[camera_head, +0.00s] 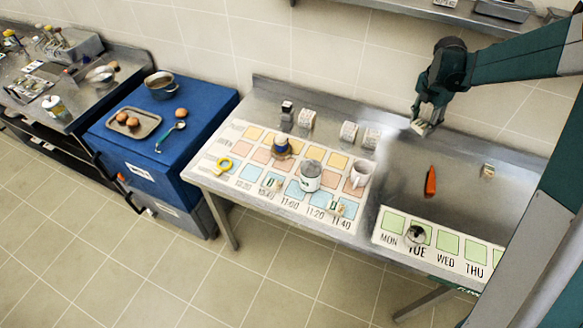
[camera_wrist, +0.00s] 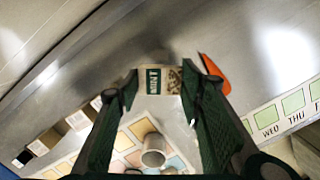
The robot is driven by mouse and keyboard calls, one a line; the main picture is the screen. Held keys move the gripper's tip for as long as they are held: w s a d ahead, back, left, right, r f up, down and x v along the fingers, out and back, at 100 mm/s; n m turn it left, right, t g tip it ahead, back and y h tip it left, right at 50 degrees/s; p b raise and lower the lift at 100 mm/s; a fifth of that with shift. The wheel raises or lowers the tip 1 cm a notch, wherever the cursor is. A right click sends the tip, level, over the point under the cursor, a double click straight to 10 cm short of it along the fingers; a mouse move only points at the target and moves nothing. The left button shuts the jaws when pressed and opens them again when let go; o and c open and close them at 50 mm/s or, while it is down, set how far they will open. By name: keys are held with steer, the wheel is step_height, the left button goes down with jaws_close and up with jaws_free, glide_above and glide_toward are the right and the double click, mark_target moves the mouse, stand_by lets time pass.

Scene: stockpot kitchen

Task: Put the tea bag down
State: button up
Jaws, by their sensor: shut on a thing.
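My gripper (camera_head: 428,112) is above the steel counter (camera_head: 465,205), toward its back edge. It is shut on a small tea bag (camera_wrist: 160,80), which shows "MINT" lettering between the fingertips in the wrist view. In the head view the tea bag (camera_head: 421,127) is a small pale patch under the fingers. The tea bag appears to be held clear of the counter.
An orange object (camera_head: 430,181) lies below my gripper. Small white boxes (camera_head: 371,138) stand along the back left. A weekday chart (camera_head: 455,243) lies at the front. Bare steel surrounds the orange object.

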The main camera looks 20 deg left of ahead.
steer(key=a+f+n, duration=0.1)
steer(key=a+n, duration=0.1)
steer(key=a, duration=1.7)
steer(key=n, duration=0.5)
glide_above(247, 141)
steer(key=f, duration=0.3)
steer(key=shift+s+y+b, duration=0.2)
steer(key=shift+y+b, duration=0.2)
steer(key=shift+d+f, duration=0.1)
steer(key=shift+f, duration=3.1)
steer(key=shift+f, duration=0.1)
steer(key=shift+f, duration=1.75)
steer(key=shift+f, duration=0.2)
